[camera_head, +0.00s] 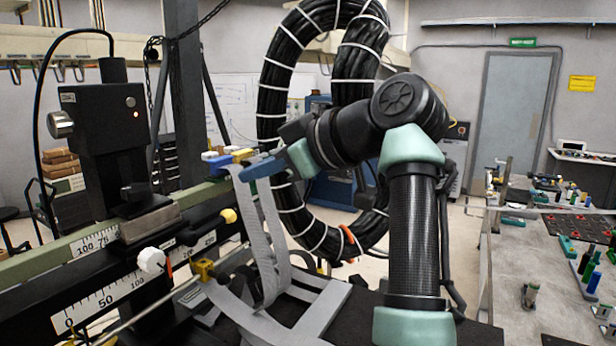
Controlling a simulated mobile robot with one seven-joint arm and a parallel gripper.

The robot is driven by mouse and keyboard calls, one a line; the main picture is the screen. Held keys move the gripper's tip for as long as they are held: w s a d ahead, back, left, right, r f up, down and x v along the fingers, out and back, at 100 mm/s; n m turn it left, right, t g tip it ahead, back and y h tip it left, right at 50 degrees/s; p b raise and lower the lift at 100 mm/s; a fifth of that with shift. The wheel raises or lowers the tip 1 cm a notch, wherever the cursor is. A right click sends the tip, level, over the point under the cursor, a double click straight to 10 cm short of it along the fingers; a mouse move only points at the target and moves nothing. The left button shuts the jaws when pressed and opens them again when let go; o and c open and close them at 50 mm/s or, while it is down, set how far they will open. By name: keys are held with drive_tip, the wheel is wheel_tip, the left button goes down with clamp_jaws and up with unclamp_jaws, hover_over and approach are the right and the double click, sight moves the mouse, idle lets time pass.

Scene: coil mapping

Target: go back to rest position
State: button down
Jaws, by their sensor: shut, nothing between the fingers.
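My arm rises from the lower middle of the head view, bends at a large dark joint and reaches left. My gripper (246,172), with a blue end, is at the left tip of the arm. It is shut and empty. It is close to small blue, white and yellow blocks (222,160) and the top of a grey strap (253,235); I cannot tell whether it touches them. A large black coil (275,90) with white bands loops behind the arm, which hides part of it.
A scaled rail (105,300) carries a black instrument (108,135) at left. Grey straps hang below the gripper. A workbench (530,265) with tools, bottles and a dark perforated mat is at right. Open floor and a door (515,125) lie behind.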

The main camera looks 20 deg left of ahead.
drive_tip(key=shift+d, duration=0.1)
drive_tip(key=w+d+r+m+t+h+b, duration=0.2)
drive_tip(key=w+d+r+m+t, duration=0.1)
drive_tip(key=d+m+t, duration=0.9)
drive_tip(key=s+d+r+m+t+h+b, duration=0.1)
drive_tip(key=s+d+r+m+t+h, duration=0.2)
drive_tip(key=s, duration=0.6)
drive_tip(key=s+d+r+m+t+h+b, duration=0.1)
drive_tip(key=s+d+r+m+t+h, duration=0.2)
drive_tip(key=s+d+r+t+h, duration=0.2)
drive_tip(key=s+d+t+h, duration=0.3)
drive_tip(key=s+d+t, duration=0.1)
drive_tip(key=d, duration=0.3)
drive_tip(key=shift+s+m+t, duration=0.25)
drive_tip(key=shift+m+t, duration=0.05)
drive_tip(key=shift+t, duration=0.3)
drive_tip(key=c, duration=1.5)
unclamp_jaws()
drive_tip(key=shift+c, duration=0.2)
